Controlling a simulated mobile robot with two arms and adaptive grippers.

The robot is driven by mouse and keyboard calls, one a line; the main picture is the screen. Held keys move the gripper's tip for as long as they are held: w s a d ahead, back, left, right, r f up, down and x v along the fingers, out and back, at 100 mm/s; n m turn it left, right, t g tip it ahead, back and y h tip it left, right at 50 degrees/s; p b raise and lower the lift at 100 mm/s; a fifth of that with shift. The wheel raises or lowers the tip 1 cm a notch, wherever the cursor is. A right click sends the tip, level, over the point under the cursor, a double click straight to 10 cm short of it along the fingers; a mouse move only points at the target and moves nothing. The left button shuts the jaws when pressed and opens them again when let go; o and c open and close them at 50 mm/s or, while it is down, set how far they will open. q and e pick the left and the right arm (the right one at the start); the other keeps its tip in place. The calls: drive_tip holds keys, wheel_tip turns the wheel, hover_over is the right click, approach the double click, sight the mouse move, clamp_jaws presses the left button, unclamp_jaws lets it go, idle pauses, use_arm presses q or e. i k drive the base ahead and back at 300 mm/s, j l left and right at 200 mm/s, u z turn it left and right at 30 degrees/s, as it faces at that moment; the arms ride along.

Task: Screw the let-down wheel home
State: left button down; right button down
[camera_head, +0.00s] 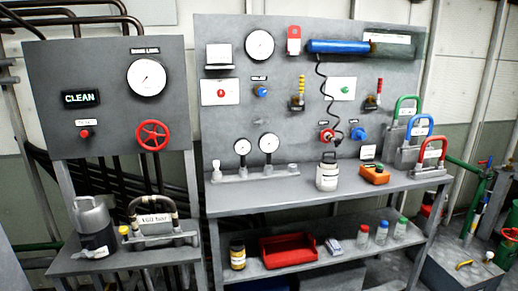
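A red spoked handwheel (152,135) is mounted on the front of the grey left panel (55,60), below a round white gauge (147,77). It is the only large wheel on the panels, and I see no readable label naming it. How far it is screwed in cannot be told from this view. Neither of my grippers shows in the head view, and nothing is touching the wheel.
A small bench below holds a grey jug (93,226) and a handled block (157,225). The right bench (270,193) carries a white canister (327,173), an orange box (374,175) and several padlock-shaped blocks. The space before the wheel looks clear.

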sight(153, 135)
drive_tip(key=i+j, duration=0.2)
drive_tip(key=i, duration=0.25)
drive_tip(key=i+j, duration=0.2)
drive_tip(key=i, duration=0.3)
drive_tip(key=l+z, duration=0.05)
